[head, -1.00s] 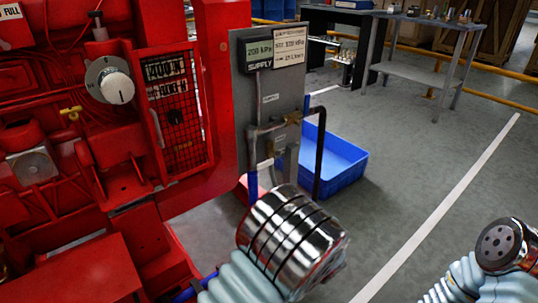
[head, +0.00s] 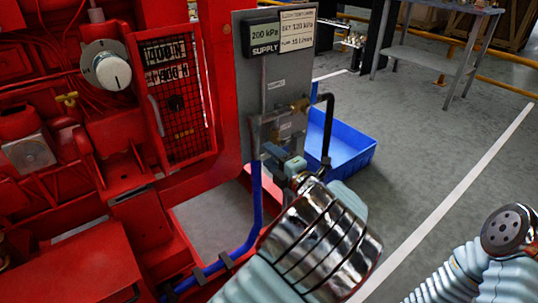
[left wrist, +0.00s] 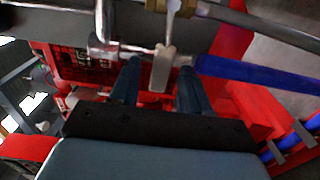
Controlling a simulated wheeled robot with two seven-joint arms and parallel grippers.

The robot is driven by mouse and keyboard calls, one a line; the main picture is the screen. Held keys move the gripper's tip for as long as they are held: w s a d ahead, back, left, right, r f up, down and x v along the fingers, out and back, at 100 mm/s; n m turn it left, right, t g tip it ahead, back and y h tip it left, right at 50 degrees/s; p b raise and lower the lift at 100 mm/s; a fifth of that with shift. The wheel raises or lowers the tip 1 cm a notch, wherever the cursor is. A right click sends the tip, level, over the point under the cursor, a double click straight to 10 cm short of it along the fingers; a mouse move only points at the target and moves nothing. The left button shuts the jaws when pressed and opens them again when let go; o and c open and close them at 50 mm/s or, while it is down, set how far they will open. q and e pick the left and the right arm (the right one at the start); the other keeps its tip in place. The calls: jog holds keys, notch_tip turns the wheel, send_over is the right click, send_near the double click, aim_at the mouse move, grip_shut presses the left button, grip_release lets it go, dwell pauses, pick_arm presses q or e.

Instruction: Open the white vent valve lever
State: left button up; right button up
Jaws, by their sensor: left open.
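The white vent valve lever (left wrist: 162,68) hangs from a pipe in the left wrist view. My left gripper (left wrist: 157,85) is open, with one dark finger on each side of the lever. Gaps show between lever and fingers, so it is not gripped. In the head view my left gripper (head: 291,172) is at the piping below the grey panel (head: 283,80). There my wrist and fingers hide the lever. Part of my right arm shows at the lower right, but its gripper is out of view.
A blue hose (head: 254,200) runs down beside my left gripper. A black bent pipe (head: 328,120) stands just right of it. The red pumpset (head: 180,95) fills the left. A blue crate (head: 345,150) sits behind on the floor. Open floor lies to the right.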

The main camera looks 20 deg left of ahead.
pick_arm(q)
jog(key=shift+w+a, duration=0.4)
jog(key=shift+a, duration=0.15)
grip_shut()
